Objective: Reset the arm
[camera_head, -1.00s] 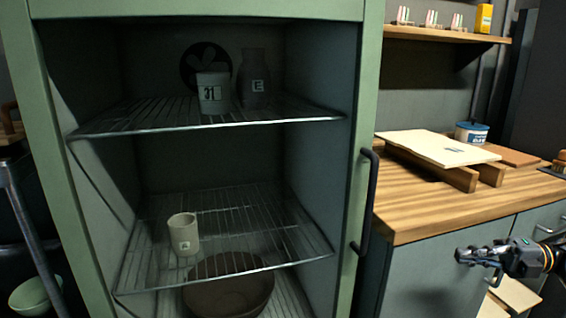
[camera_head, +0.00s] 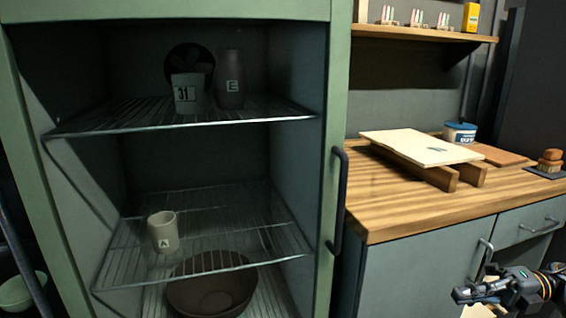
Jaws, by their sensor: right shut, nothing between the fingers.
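My right gripper (camera_head: 468,295) is at the lower right, in front of the grey counter cabinet and below the wooden worktop. It is shut with nothing in it and touches nothing that I can see. My left gripper is not in view. The green drying cabinet (camera_head: 342,100) stands open at the left. On its upper wire shelf (camera_head: 180,122) are a pot marked 31 (camera_head: 187,94) and a darker vase marked E (camera_head: 230,82). A pale cup marked A (camera_head: 162,232) stands on the lower wire shelf (camera_head: 200,271).
A brown bowl (camera_head: 212,295) sits below the lower shelf. A pale board (camera_head: 420,147) rests on wooden blocks on the worktop (camera_head: 385,212). A blue-labelled tub (camera_head: 459,133) stands behind it. A pale green bowl (camera_head: 20,291) is at the lower left.

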